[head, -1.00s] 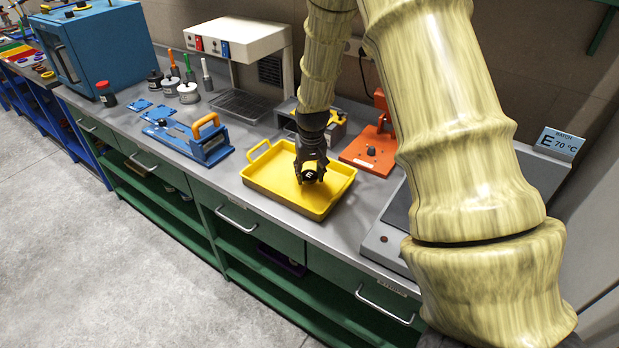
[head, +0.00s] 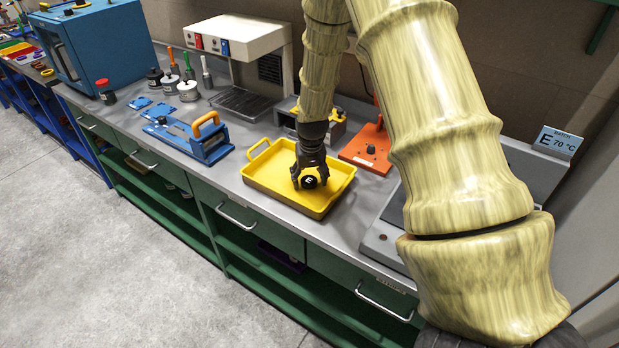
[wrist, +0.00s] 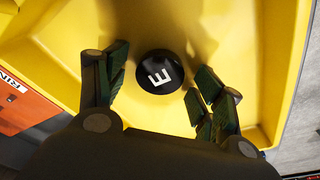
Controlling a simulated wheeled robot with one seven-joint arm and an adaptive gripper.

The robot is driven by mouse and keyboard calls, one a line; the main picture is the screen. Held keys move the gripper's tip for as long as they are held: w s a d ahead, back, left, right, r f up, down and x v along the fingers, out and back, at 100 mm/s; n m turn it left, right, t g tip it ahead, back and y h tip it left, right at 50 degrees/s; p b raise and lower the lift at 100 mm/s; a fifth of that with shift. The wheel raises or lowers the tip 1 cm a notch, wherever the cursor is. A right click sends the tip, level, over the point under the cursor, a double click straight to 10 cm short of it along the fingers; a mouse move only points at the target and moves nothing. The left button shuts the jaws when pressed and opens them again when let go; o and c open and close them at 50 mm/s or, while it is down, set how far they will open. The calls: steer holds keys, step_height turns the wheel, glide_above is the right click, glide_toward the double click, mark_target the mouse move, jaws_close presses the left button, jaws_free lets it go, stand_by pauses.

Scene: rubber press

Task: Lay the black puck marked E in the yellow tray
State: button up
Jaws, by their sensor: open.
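The black puck marked with a white E (head: 309,182) lies on the floor of the yellow tray (head: 335,190). In the wrist view the puck (wrist: 160,72) shows flat, with its letter facing up and bare tray floor around it. My gripper (head: 309,178) is over the tray, low around the puck. In the wrist view my gripper (wrist: 162,88) is open, with one finger on each side of the puck and a visible gap to both. The tray (wrist: 270,60) also fills most of the wrist view.
An orange device (head: 368,148) stands right behind the tray, and a blue fixture with an orange handle (head: 200,140) stands to its left. A grey plate device with a batch E 70 °C sign (head: 556,143) is at the right. The counter's front edge runs close to the tray.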

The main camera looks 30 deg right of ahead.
mark_target(311, 185)
steer(key=shift+r, duration=0.2)
step_height(311, 185, up, 12)
steer(key=s+b, duration=0.1)
steer(key=b, duration=0.2)
steer(key=shift+s+a+b, duration=0.3)
steer(key=shift+b, duration=0.1)
steer(key=shift+f, duration=0.1)
stand_by(0.5)
